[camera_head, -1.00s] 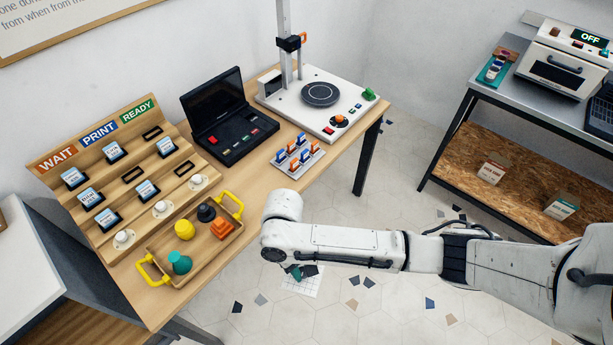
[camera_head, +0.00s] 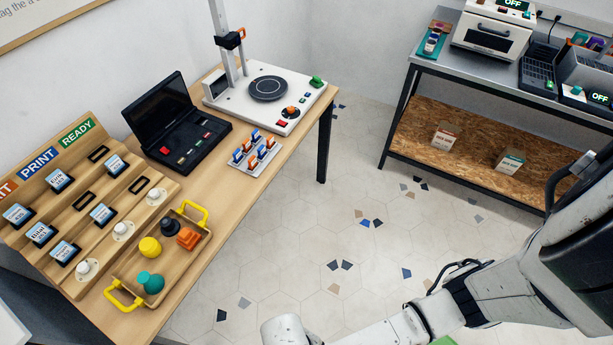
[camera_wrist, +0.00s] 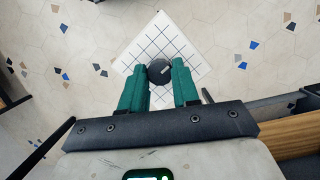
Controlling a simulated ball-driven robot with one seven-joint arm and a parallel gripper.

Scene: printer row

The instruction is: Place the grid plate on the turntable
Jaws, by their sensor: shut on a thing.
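The grid plate (camera_wrist: 178,40) is a white square with dark grid lines and a round black knob (camera_wrist: 159,71) at its middle. In the wrist view my gripper (camera_wrist: 160,75) has its green fingers shut on the knob, and the plate hangs over the floor. The turntable (camera_head: 268,88) is a dark round disc on the white scanner base (camera_head: 246,104) at the far end of the wooden table. Nothing stands on the disc.
The table holds a black laptop-like case (camera_head: 184,136), a rack of colored clips (camera_head: 256,153), a wooden tray (camera_head: 128,271) with yellow handles and a sloped label board (camera_head: 79,213). A metal bench (camera_head: 457,65) stands at right. Open floor lies between.

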